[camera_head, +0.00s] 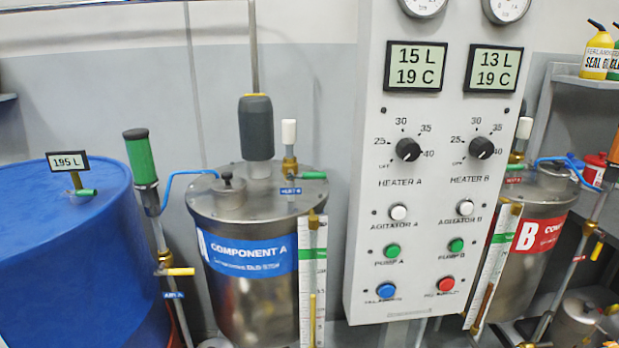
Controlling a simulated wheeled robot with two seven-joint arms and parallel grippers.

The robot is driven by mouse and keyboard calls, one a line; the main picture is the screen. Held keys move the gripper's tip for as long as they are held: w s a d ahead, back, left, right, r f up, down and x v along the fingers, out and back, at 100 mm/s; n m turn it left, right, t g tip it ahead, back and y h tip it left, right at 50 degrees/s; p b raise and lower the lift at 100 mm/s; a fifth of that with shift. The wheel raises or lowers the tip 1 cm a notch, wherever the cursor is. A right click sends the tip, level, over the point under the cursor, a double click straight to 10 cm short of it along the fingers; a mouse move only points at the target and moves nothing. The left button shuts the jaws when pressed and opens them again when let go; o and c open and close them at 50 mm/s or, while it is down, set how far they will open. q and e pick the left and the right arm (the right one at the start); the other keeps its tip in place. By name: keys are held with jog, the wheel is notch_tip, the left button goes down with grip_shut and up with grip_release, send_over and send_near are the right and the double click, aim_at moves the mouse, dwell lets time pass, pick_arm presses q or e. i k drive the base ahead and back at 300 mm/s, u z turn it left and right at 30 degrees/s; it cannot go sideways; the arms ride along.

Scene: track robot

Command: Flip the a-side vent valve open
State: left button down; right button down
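The component A tank (230,290) is a steel vessel with a blue label, left of the control panel. On its lid stands a short brass fitting with a white cap (289,132) on top. A small blue tag (291,191) is on this fitting; its lettering is too small to read surely, but it may be the vent tag. A green lever (313,175) sticks out of the fitting to the right, roughly level, across the pipe. Neither of my grippers shows.
The control panel (433,220) with knobs and buttons stands just right of the tank. A blue drum (70,250) is at left. A grey motor (256,128) rises from the lid. Component B tank (530,250) is at right.

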aim_at(308, 175)
jog(key=u, duration=0.45)
jog(key=k, duration=0.55)
jog(key=u, duration=0.5)
jog(key=i, duration=1.05)
jog(key=z, duration=0.95)
